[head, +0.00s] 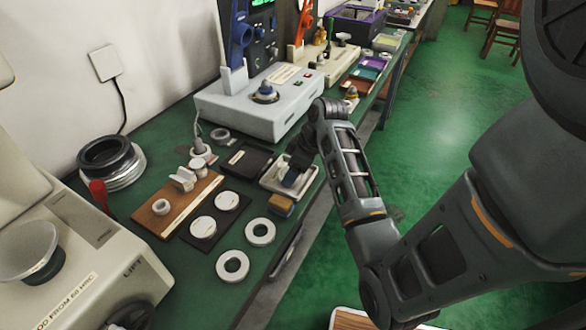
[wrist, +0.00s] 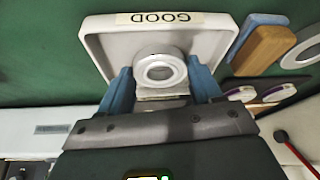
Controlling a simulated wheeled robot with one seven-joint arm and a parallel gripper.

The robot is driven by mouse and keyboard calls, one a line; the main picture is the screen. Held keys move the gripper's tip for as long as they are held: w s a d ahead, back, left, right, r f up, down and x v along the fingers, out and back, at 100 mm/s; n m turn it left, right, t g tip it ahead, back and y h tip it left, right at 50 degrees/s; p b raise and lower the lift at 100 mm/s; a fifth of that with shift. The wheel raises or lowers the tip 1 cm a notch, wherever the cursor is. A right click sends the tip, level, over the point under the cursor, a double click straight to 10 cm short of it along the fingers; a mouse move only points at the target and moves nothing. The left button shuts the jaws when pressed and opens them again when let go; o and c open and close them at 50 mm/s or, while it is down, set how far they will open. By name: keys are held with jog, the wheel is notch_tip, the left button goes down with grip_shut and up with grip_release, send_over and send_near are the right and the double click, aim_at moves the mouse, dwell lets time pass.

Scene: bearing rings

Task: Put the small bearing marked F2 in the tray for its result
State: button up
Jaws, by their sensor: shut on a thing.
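My gripper (wrist: 160,88) has blue fingers on both sides of a small silver bearing ring (wrist: 160,69) and is shut on it. The ring is over the floor of a white tray labelled GOOD (wrist: 96,42); I cannot tell whether it touches the floor. No F2 mark is readable on the ring. In the head view, my gripper (head: 291,178) reaches down into the same white tray (head: 268,183), and the fingers and wrist hide the ring. A dark tray (head: 247,160) stands just left of the white one.
An orange and blue block (head: 280,207) lies before the white tray. Two large rings (head: 260,231) lie on the green bench near its edge. A wooden board (head: 180,203) with a small ring and a dark plate with white discs lie left. A grey tester (head: 265,100) stands behind.

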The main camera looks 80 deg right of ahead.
jog(key=shift+f, duration=0.1)
jog(key=o, duration=1.3)
jog(key=shift+o, duration=0.2)
